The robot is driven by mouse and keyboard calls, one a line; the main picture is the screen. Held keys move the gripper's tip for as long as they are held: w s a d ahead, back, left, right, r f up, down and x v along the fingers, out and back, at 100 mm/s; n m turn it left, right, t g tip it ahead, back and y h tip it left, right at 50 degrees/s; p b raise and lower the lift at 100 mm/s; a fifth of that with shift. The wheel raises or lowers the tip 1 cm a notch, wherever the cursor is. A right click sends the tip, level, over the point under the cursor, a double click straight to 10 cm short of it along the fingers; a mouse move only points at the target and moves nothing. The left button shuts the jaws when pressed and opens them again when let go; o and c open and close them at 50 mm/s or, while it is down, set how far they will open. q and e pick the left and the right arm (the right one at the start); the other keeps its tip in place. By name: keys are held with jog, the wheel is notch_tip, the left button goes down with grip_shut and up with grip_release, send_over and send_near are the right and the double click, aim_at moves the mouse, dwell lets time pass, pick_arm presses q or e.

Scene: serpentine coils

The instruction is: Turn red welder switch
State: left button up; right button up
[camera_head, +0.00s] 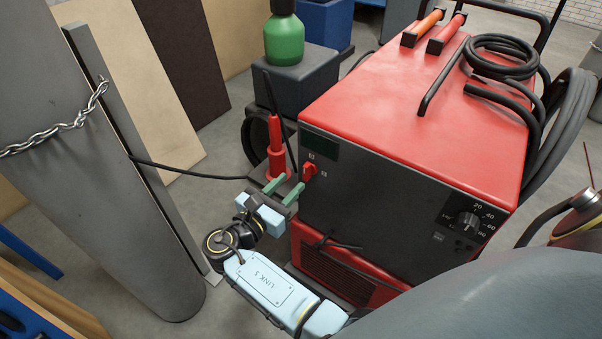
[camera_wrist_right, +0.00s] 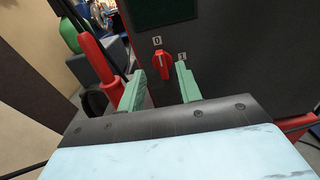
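The red welder (camera_head: 400,110) has a dark front panel. Its red switch (camera_head: 309,171) sits near the panel's upper left, below a dark display. My right gripper (camera_head: 286,188) is open in front of the panel, just below and left of the switch. In the right wrist view its green fingers (camera_wrist_right: 160,84) are apart with nothing between them, and the switch shows just beyond the gap. My left gripper is not in view.
A red torch-like tool (camera_head: 276,150) stands close left of the panel. A grey cylinder (camera_head: 120,160) with a chain (camera_head: 60,130) stands at the left. Black cable coils (camera_head: 503,57) lie on the welder's top. A black dial (camera_head: 468,220) is at the panel's right.

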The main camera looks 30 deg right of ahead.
aim_at(305, 169)
jog(key=x, duration=0.5)
jog(key=shift+w+d+b, duration=0.15)
jog(key=shift+d+b, duration=0.15)
jog(key=shift+d, duration=0.05)
grip_shut()
